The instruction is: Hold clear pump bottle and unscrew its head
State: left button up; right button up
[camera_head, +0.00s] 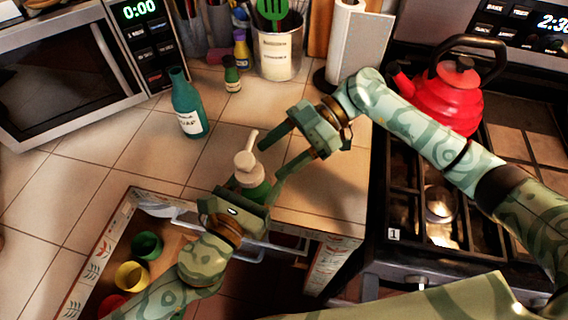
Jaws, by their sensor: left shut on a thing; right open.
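The pump head is uncovered above the fingers and looks seated on the bottle. My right gripper (275,157) is open and empty. Its fingers point left, just right of the pump head, and I see no contact with it.
A teal soap bottle (188,106) stands on the counter behind left. A small green bottle (232,76) and a utensil crock (279,55) are at the back. The open drawer (104,241) holds colored cups. A red kettle (448,100) sits on the stove at right.

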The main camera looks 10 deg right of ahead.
aim_at(247, 155)
jog(key=s+m+t, duration=0.2)
jog(key=t, duration=0.1)
jog(key=s+r+m+t+y, duration=0.1)
jog(key=s+m+t, duration=0.1)
jog(key=m+t, duration=0.1)
jog(key=s+r+m+t, duration=0.1)
jog(key=s+m+t, duration=0.1)
jog(key=t, duration=0.2)
jog(key=shift+s+d+r, duration=0.1)
jog(key=shift+d, duration=0.2)
jog(key=shift+s+a+r+m+t, duration=0.1)
jog(key=shift+s+a+m+t, duration=0.1)
jog(key=shift+m+t, duration=0.1)
jog(key=shift+x, duration=3.4)
jog(key=c, duration=1)
jog(key=shift+w+d+r+n+g+y, duration=0.1)
jog(key=shift+n+g+y, duration=0.1)
jog(key=shift+n+g, duration=0.25)
jog(key=shift+d+n+g+y, duration=0.1)
jog(key=shift+n+g+y, duration=0.1)
jog(key=shift+n+g, duration=0.2)
jog(key=n+g, duration=0.2)
jog(key=g, duration=0.1)
jog(key=shift+a+n+g+y, duration=0.1)
jog(key=shift+n+g+y, duration=0.15)
jog(key=shift+g+y, duration=0.15)
jog(key=shift+a+r, duration=0.1)
jog(key=shift+r, duration=2.4)
